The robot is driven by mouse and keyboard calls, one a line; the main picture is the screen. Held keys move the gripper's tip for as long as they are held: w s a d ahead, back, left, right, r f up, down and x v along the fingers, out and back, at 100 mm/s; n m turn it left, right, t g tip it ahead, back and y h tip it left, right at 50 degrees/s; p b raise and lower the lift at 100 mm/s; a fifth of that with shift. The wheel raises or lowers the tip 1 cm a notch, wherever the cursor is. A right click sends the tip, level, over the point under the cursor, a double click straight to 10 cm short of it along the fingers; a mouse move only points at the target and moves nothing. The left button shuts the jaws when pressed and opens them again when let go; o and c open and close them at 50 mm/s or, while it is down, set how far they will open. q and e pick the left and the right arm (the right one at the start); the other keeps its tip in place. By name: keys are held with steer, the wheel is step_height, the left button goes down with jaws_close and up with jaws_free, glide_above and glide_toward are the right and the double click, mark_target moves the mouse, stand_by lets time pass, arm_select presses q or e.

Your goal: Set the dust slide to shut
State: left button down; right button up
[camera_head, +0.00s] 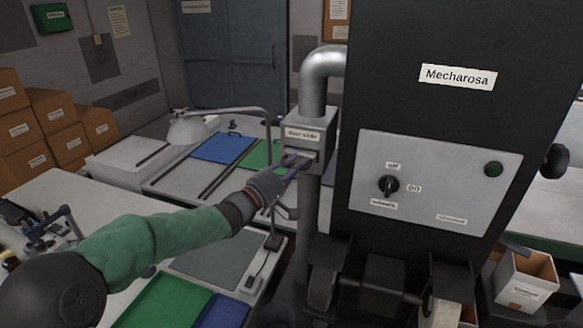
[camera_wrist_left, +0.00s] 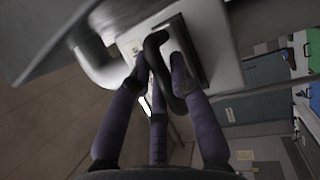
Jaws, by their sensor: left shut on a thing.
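The dust slide (camera_head: 304,130) is a grey box with a small label, set in the metal pipe left of the black machine. My left gripper (camera_head: 297,160) is at the front of this box, below the label, shut on the slide's handle. In the left wrist view the fingers of my left gripper (camera_wrist_left: 165,70) close around a dark looped handle (camera_wrist_left: 158,45), which stands out from a plate on the light grey housing (camera_wrist_left: 205,35). The fingers partly hide the handle, and the slide's position cannot be read. My right gripper is not in view.
The black machine (camera_head: 465,125) marked Mecharosa, with a grey switch panel (camera_head: 450,165), stands right of the slide. The metal pipe (camera_head: 322,72) bends into it above. Tables with a lamp (camera_head: 188,130) and blue and green mats lie behind and left of my arm.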

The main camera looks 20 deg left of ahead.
arm_select(q)
steer(key=shift+r, duration=0.15)
steer(key=c, duration=1.4)
jaws_free()
steer(key=shift+c, duration=0.2)
steer(key=o, duration=0.3)
steer(key=shift+w, duration=0.2)
steer(key=shift+o, duration=0.2)
steer(key=shift+w, duration=0.15)
steer(key=shift+s, duration=0.2)
steer(key=v, duration=1.1)
steer(key=shift+s+f, duration=0.25)
steer(key=shift+s, duration=0.1)
steer(key=shift+a, duration=0.15)
